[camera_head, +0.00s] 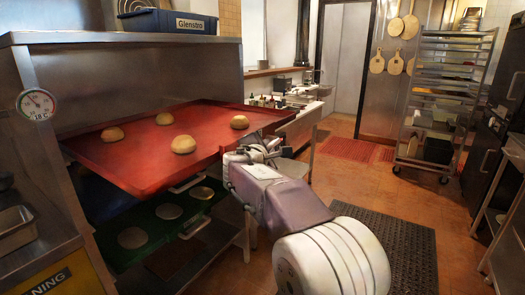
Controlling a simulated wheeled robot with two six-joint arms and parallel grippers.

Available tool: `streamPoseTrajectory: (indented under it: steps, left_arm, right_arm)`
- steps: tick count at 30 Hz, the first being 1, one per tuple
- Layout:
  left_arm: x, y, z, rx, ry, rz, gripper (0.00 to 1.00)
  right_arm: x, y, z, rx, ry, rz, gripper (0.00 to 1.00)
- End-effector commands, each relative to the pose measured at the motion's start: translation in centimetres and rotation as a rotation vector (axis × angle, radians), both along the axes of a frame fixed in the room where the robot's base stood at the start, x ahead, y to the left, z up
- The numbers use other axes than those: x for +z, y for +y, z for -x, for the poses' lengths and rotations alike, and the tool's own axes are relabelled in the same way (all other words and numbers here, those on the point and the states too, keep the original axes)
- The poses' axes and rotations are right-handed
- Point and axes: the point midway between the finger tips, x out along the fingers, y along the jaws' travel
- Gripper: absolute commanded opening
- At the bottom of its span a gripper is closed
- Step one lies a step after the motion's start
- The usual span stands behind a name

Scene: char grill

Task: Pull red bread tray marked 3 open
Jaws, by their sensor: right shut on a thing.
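The red bread tray (150,176) juts out of the metal cabinet on the left, with several round buns (183,144) on it. I cannot make out a number 3 on it. My right gripper (256,148) is shut at the tray's near right edge. The gripper and arm hide the exact spot that it grips. My left gripper is not in view.
A green tray (158,218) with several round pieces lies below the red one. A blue Glenstro crate (165,22) stands on the cabinet top. A dark floor mat (405,250) lies to the right. A wheeled rack (440,100) stands farther back.

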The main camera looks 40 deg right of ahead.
Motion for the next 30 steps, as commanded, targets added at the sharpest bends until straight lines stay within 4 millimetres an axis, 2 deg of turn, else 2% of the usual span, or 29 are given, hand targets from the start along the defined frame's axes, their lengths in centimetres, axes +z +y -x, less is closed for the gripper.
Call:
streamPoseTrajectory:
  steps: [14, 15, 16, 26, 30]
  left_arm:
    - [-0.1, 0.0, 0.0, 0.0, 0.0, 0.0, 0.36]
    - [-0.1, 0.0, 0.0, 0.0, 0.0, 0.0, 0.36]
    - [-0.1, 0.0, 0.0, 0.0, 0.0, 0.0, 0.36]
    - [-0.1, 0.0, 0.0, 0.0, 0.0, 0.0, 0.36]
    - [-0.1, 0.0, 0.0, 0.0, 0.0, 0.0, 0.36]
  right_arm:
    - [-0.3, -0.1, 0.2, 0.0, 0.005, -0.003, 0.0]
    - [-0.3, -0.1, 0.2, 0.0, 0.005, -0.003, 0.27]
    - [-0.3, -0.1, 0.2, 0.0, 0.005, -0.003, 0.36]
    - [0.0, 0.1, 0.3, 0.001, 0.002, 0.0, 0.38]
    - [0.5, 1.7, 1.6, 0.004, 0.0, -0.001, 0.38]
